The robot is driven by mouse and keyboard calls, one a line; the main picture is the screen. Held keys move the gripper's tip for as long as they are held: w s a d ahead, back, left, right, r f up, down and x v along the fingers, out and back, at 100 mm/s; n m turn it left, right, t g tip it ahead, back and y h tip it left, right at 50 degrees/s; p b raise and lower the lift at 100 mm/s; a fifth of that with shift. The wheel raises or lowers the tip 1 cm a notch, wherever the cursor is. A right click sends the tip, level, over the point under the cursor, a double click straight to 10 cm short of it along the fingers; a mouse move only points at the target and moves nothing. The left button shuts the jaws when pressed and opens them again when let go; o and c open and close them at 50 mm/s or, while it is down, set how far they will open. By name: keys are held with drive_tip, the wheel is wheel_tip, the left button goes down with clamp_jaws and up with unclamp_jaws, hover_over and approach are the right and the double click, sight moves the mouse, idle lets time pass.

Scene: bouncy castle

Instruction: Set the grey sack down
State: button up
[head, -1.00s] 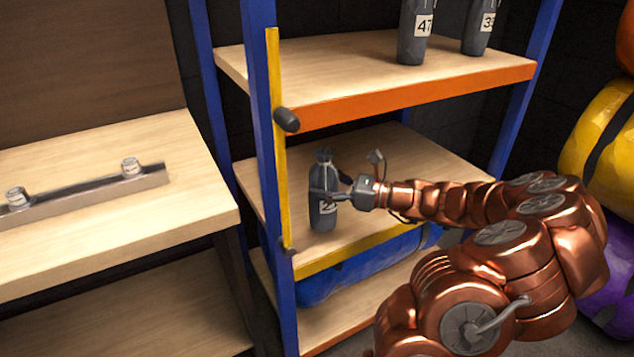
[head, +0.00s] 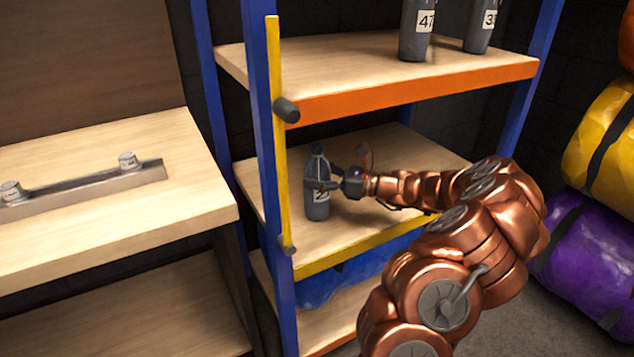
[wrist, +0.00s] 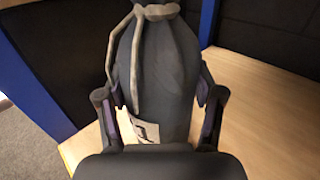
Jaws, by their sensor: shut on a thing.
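The grey sack (head: 317,200) is a small upright bag with a tied neck and a white number tag. It is at the left end of the middle shelf (head: 400,205) of the rack, just right of the yellow upright. My gripper (head: 332,184) is shut around its middle from the right. In the wrist view the sack (wrist: 160,75) fills the centre between the two fingers, with its cord and part of the tag showing. Its base appears at the shelf board in the head view, but I cannot tell whether it touches.
Two numbered grey sacks (head: 414,35) (head: 478,28) stand on the upper shelf (head: 420,85). A blue post and yellow bar (head: 275,130) with dark knobs border the left side. A blue roll (head: 345,280) lies below.

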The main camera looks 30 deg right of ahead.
drive_tip(key=shift+f, duration=0.45)
drive_tip(key=shift+r, duration=0.1)
drive_tip(key=o, duration=1.7)
drive_tip(key=shift+f, duration=0.2)
